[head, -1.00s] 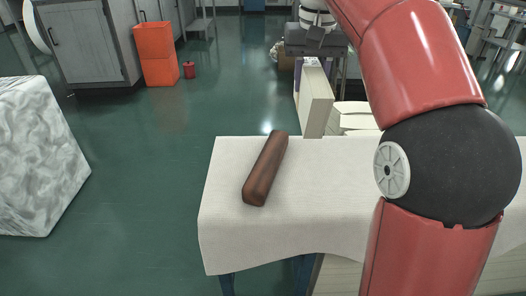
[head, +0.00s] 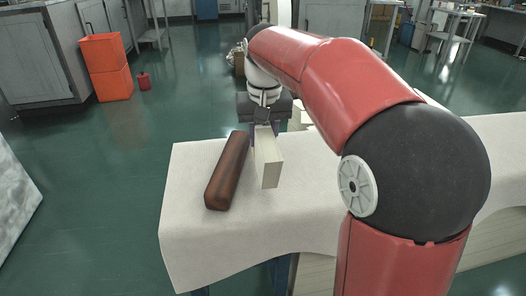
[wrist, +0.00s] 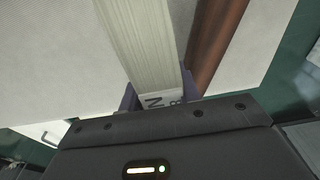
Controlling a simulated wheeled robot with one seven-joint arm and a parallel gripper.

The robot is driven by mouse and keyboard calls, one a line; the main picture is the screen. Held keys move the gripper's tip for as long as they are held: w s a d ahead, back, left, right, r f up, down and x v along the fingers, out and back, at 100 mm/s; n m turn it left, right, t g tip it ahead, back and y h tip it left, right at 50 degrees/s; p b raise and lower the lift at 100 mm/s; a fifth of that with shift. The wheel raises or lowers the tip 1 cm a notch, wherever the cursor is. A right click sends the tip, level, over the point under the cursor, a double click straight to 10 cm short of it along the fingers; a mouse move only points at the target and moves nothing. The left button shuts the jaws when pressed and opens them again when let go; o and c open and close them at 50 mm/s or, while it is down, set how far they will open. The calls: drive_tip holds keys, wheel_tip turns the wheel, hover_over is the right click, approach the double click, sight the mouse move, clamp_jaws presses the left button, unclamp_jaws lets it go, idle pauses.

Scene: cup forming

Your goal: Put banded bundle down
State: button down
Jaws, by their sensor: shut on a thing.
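The banded bundle (head: 268,160) is a long pale block of thin strips, hanging from my gripper (head: 263,118) over the far part of the cloth-covered table (head: 195,245). In the wrist view the bundle (wrist: 142,40) runs away between my two purple fingers (wrist: 158,95), which are shut on it. A white band with dark letters (wrist: 160,98) shows between the fingers. I cannot tell whether the bundle's lower end touches the cloth.
A dark brown bar (head: 226,172) lies on the cloth just left of the bundle, close beside it. Bare cloth lies in front. My arm hides the table's right part.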

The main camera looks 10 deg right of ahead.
drive_tip(key=shift+f+b, duration=0.3)
drive_tip(key=shift+f, duration=1.7)
drive_tip(key=shift+f, duration=0.15)
drive_tip(key=c, duration=1)
unclamp_jaws()
